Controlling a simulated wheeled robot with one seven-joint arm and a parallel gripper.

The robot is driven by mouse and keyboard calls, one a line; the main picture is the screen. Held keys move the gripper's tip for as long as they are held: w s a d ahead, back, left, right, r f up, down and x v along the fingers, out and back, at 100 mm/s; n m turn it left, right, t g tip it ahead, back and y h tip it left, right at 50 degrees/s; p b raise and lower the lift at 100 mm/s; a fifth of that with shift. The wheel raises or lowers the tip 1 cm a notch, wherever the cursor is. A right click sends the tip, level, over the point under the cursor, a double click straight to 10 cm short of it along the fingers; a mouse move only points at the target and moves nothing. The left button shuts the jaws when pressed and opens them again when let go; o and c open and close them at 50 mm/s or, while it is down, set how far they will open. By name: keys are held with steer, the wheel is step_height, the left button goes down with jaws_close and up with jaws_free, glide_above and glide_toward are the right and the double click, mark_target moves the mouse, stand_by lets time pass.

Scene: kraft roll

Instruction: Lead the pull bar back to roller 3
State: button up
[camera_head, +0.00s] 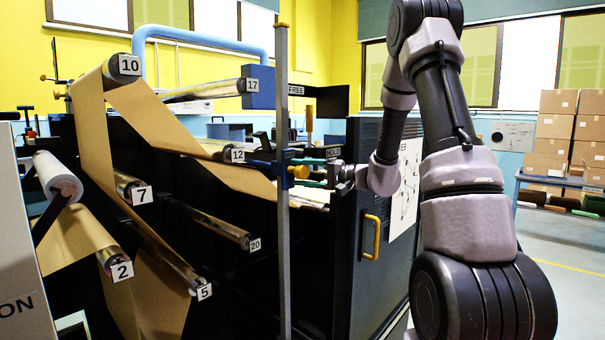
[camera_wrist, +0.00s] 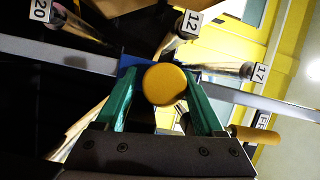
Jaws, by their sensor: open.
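A round yellow knob (camera_head: 299,172) sits on a blue block beside an upright grey post (camera_head: 282,230); I take it for the handle of the pull bar, but the bar itself is not clear. My gripper (camera_head: 306,172) points left at the knob, with its green fingers open. In the wrist view the knob (camera_wrist: 165,84) lies between the fingertips of my gripper (camera_wrist: 160,78); I cannot tell whether either finger touches it. Brown paper (camera_head: 150,120) runs over roller 10 (camera_head: 123,66) and down towards roller 12 (camera_head: 236,154). No label 3 shows.
Rollers 17 (camera_head: 250,85), 20 (camera_head: 253,243), 7 (camera_head: 140,194), 2 (camera_head: 121,270) and 5 (camera_head: 204,291) stick out of the dark machine. A wooden handle (camera_wrist: 255,133) stands close to my gripper. A cabinet door with a yellow handle (camera_head: 371,237) is below my wrist.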

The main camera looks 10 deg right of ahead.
steer(key=shift+r, duration=0.1)
steer(key=c, duration=0.5)
steer(key=shift+w, duration=0.1)
jaws_close()
steer(key=shift+r, duration=0.2)
steer(key=s+a+r, duration=0.1)
steer(key=s+a, duration=0.9)
steer(key=a, duration=0.3)
steer(key=shift+a+r, duration=0.25)
steer(key=s+a+r, duration=0.3)
steer(key=a+r, duration=0.1)
steer(key=r, duration=0.2)
steer(key=shift+s+a+r, duration=0.2)
steer(key=shift+a+r, duration=0.05)
steer(key=shift+r, duration=0.1)
